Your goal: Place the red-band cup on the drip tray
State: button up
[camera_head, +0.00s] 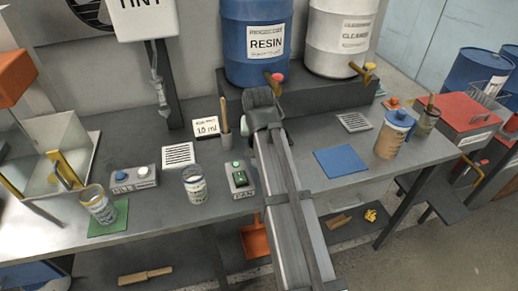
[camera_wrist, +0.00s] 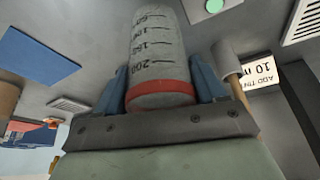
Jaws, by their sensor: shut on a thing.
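The red-band cup (camera_wrist: 158,50) is a clear, marked measuring cup with a red band near the end closest to the wrist camera. My gripper (camera_wrist: 161,85) is shut on it, with a blue finger on each side. In the head view my gripper (camera_head: 263,110) is over the back of the bench, in front of the blue RESIN drum (camera_head: 252,40), and hides the cup. Two slotted grey trays show: one (camera_head: 353,121) below the white drum's tap and one (camera_head: 179,155) below the TINT box. I cannot tell whether another lies behind my gripper.
Left of my arm stand a brush pot (camera_head: 226,138), a 10 ml card (camera_head: 206,127), a FAN switch box (camera_head: 239,179) and two other cups (camera_head: 194,186) (camera_head: 99,206). A blue mat (camera_head: 341,162) lies to the right, bare. A blue-lidded jug (camera_head: 393,136) stands beyond it.

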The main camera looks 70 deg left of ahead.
jog(key=shift+f, duration=1.65)
jog(key=shift+f, duration=0.1)
jog(key=o, duration=1)
jog(key=v, duration=1.2)
